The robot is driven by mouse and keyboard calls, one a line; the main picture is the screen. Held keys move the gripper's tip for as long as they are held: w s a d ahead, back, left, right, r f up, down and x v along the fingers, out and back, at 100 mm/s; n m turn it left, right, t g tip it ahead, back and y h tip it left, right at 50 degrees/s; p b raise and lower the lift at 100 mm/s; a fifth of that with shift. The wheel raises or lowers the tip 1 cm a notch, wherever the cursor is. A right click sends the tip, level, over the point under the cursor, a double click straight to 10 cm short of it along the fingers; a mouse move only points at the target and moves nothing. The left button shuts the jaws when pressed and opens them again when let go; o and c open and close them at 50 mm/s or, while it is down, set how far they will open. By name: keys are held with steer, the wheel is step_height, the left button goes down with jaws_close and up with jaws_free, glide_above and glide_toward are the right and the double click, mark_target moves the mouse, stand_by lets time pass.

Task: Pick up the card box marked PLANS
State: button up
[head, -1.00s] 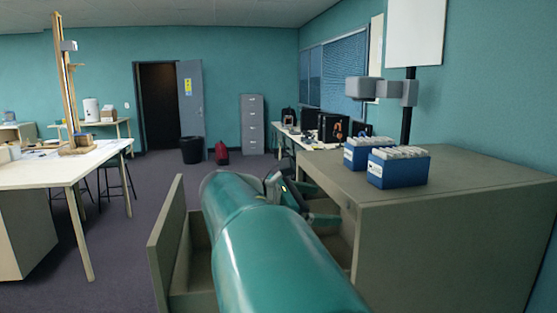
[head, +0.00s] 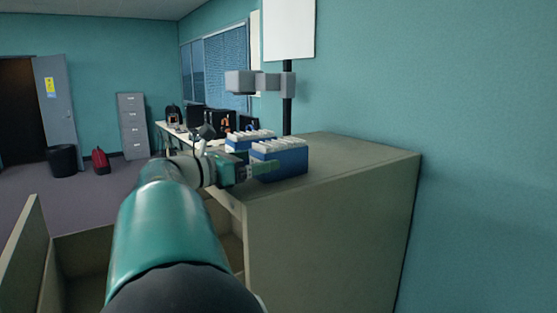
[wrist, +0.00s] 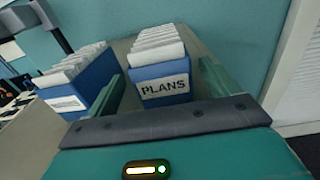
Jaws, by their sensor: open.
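The blue card box marked PLANS (wrist: 165,88), full of white cards, stands upright on the cabinet top. It is the nearer box in the head view (head: 288,160). A similar blue box (wrist: 75,92) with an unreadable label stands to its left in the wrist view; in the head view it is partly hidden behind the nearer one (head: 236,142). My gripper (wrist: 161,72) is open and empty, facing the PLANS label, with one finger on each side of the box in the picture. I cannot tell whether they touch it. In the head view my gripper (head: 248,170) is at the box's left end.
The boxes stand on a grey-green cabinet (head: 350,165) with an open drawer (head: 85,245) at lower left. A black post (head: 287,105) with a grey arm rises behind the boxes. A table with equipment is beyond. The cabinet top right of the boxes is clear.

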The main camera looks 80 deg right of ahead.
mark_target(274, 156)
steer(key=x, duration=0.5)
steer(key=shift+s+d, duration=0.1)
steer(key=shift+s, duration=0.15)
steer(key=shift+c, duration=0.5)
steer(key=c, duration=1.1)
steer(key=shift+c, duration=0.4)
steer(key=shift+r, duration=0.15)
